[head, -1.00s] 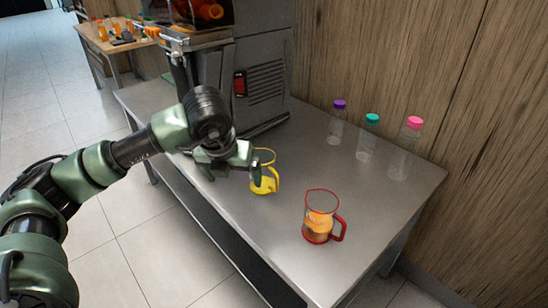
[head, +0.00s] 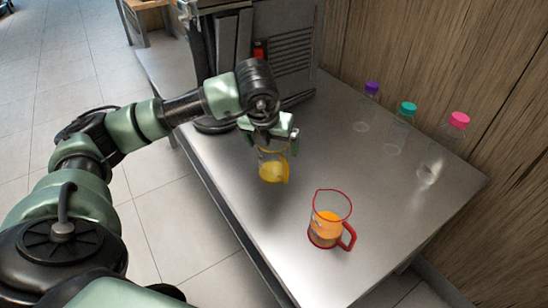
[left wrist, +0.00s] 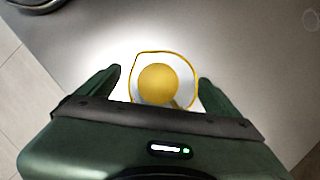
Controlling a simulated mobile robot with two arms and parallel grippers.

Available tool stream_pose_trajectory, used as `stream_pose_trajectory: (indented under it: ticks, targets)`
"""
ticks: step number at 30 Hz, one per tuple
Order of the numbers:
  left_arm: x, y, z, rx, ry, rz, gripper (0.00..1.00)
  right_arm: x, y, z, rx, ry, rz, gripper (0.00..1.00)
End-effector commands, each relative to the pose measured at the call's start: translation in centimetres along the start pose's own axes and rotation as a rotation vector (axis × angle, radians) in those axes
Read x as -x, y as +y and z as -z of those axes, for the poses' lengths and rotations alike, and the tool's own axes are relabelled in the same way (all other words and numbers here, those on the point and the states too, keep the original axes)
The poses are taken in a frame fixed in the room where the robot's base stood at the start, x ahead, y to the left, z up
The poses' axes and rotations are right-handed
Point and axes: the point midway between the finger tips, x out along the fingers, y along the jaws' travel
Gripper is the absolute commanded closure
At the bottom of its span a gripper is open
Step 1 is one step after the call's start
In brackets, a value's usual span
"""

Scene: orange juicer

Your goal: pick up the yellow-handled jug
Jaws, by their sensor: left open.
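The yellow-handled jug (head: 272,172) is clear with a yellow rim and handle and holds yellow contents. It appears upright on the metal table, close to the table's left edge. My left gripper (head: 268,138) is open at the jug's top, pointing down, and hides part of its rim. In the left wrist view the jug (left wrist: 158,84) is seen from above, between the two open fingers (left wrist: 159,88). The picture does not show whether a finger touches it. My right gripper is not in view.
A red-handled jug (head: 328,226) with orange contents stands to the right on the metal table (head: 225,165). Bottles with purple (head: 372,88), teal (head: 408,108) and pink (head: 459,120) caps stand along the wooden wall. The grey juicer (head: 285,50) stands behind my gripper.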

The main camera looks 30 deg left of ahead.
Motion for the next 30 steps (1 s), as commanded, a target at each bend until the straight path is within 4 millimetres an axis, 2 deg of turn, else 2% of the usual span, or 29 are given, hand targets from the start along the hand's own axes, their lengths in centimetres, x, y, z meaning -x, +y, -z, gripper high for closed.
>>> stream_pose_trajectory:
  ticks: [3, 6, 14, 15, 17, 22, 23, 30]
  targets:
    - [-2.0, -0.3, 0.4, 0.001, 0.003, -0.001, 0.06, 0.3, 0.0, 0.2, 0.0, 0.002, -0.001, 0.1]
    - [-3.0, -0.3, 0.4, 0.001, 0.003, -0.001, 0.06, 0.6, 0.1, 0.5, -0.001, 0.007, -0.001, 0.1]
    - [-3.4, -0.3, 0.3, 0.0, 0.001, 0.0, 0.06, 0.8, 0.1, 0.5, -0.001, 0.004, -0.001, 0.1]
    - [-3.4, -0.3, 0.3, 0.0, 0.001, 0.0, 0.09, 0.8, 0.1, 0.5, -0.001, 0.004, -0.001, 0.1]
    - [-3.4, -0.3, 0.3, 0.0, 0.001, 0.0, 0.26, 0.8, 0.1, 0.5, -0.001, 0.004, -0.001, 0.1]
    - [-3.4, -0.3, 0.3, 0.0, 0.001, 0.0, 0.73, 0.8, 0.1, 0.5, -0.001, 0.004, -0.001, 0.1]
    - [-3.4, -0.3, 0.3, 0.0, 0.0, 0.0, 0.76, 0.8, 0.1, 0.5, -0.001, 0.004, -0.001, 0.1]
    - [-3.2, -0.3, 0.2, 0.0, 0.0, 0.0, 0.76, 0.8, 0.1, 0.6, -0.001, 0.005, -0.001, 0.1]
